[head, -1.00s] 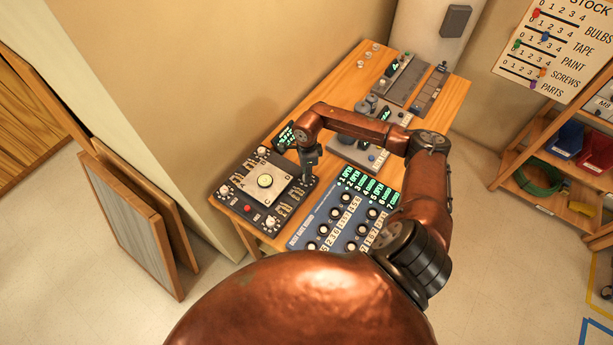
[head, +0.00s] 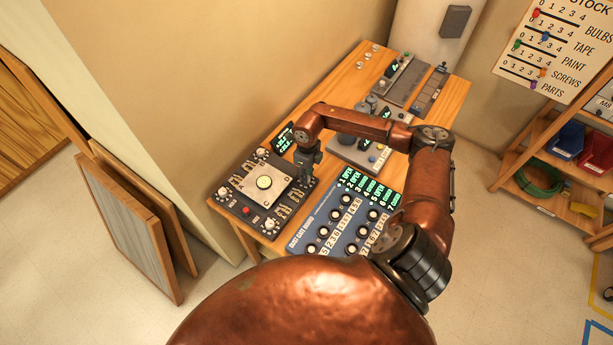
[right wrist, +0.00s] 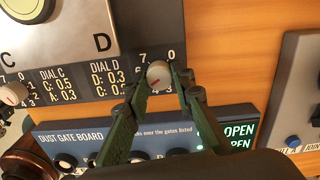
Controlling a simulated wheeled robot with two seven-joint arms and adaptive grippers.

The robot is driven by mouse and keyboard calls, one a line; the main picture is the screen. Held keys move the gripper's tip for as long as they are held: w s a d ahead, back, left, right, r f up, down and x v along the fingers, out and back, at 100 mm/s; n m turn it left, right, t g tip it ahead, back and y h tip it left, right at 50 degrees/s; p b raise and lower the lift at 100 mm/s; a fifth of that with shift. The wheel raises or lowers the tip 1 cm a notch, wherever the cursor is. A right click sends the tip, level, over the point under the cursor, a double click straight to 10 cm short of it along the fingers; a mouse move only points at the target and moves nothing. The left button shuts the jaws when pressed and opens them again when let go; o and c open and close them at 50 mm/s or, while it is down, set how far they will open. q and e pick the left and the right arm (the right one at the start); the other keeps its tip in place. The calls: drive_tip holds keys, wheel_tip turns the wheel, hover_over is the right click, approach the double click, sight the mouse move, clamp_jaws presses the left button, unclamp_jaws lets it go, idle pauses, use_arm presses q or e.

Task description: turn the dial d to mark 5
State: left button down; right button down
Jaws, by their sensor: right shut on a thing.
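Dial d (right wrist: 158,75) is a pale round knob with a red pointer line, at the corner of the dark panel (right wrist: 130,70) beside the printed letter D. The pointer seems to slant to the lower left; the number it meets is hidden. The marks 7 and 0 show above the knob. My right gripper (right wrist: 162,75) is shut on the knob, one finger on each side. In the head view the right gripper (head: 306,178) is low over the panel's right corner and hides the dial. My left gripper is not in view.
The blue dust gate board (head: 335,243) lies close in front of the dial panel. A grey console (head: 345,152) stands behind the gripper. The wooden table (head: 458,98) is bare along its right edge. Wooden boards (head: 130,225) lean at the left.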

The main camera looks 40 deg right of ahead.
idle(0.4)
drive_tip(key=c, duration=1.7)
unclamp_jaws()
drive_tip(key=shift+o, duration=0.2)
wheel_tip(320, 180, up, 12)
drive_tip(key=shift+d, duration=0.15)
